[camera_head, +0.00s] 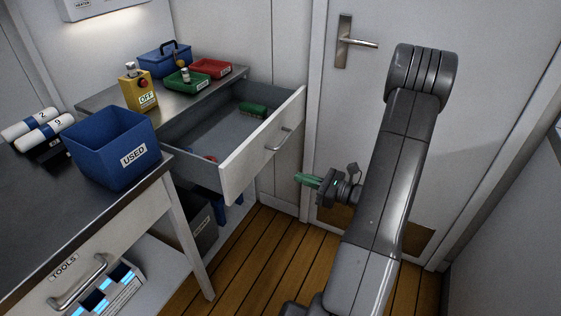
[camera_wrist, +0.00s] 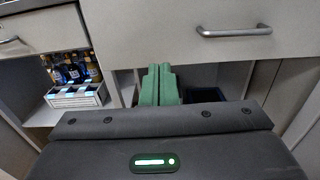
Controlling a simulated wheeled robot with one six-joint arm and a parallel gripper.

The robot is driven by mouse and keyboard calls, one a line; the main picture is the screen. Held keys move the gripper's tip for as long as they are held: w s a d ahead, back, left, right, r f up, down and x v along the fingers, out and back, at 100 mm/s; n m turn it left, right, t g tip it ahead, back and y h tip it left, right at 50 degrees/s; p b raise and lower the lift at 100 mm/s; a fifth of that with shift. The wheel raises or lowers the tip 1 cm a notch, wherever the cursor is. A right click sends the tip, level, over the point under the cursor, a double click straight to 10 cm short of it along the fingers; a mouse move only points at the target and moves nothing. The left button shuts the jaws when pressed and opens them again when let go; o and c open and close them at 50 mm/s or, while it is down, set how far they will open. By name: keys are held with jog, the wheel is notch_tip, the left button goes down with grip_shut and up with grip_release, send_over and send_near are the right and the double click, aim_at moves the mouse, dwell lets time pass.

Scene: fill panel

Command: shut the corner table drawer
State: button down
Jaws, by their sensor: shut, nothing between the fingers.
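The corner table drawer (camera_head: 262,146) stands pulled well out in the head view. Its pale front faces right and carries a metal bar handle (camera_head: 279,140). Inside lie a green brush-like item (camera_head: 253,109) and a small red item (camera_head: 211,158). My gripper (camera_head: 306,180), with green fingers, is shut and empty. In the head view it is to the right of and lower than the drawer front, apart from it. In the wrist view the green fingertips (camera_wrist: 159,84) show below the drawer front (camera_wrist: 150,35), whose handle (camera_wrist: 234,31) is at upper right.
A blue USED bin (camera_head: 112,148) stands on the left worktop. A yellow OFF box (camera_head: 139,88), a green tray (camera_head: 187,83) and a red tray (camera_head: 211,68) stand on the corner table. A TOOLS drawer (camera_head: 110,245) is at lower left. A white door (camera_head: 480,100) stands behind my arm.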

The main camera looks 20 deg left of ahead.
aim_at(253, 161)
jog(key=a, duration=0.9)
jog(key=w+a, duration=0.1)
jog(key=a, duration=0.4)
jog(key=shift+a, duration=0.1)
jog(key=a+b, duration=0.1)
jog(key=a, duration=0.7)
jog(key=w+a+b, duration=0.1)
jog(key=a+b, duration=0.1)
jog(key=a, duration=0.7)
jog(key=w+a+b, duration=0.1)
jog(key=a, duration=0.7)
jog(key=shift+a, duration=0.3)
jog(key=shift+a+b, duration=0.3)
jog(key=shift+a, duration=0.2)
jog(key=shift+r, duration=0.25)
jog(key=shift+a+r, duration=0.1)
jog(key=shift+w, duration=0.1)
jog(key=shift+d, duration=0.3)
jog(key=d, duration=0.9)
jog(key=s+d, duration=0.1)
jog(key=d, duration=0.3)
jog(key=shift+s+d+f, duration=0.1)
jog(key=shift+d+f, duration=0.2)
jog(key=shift+d, duration=0.1)
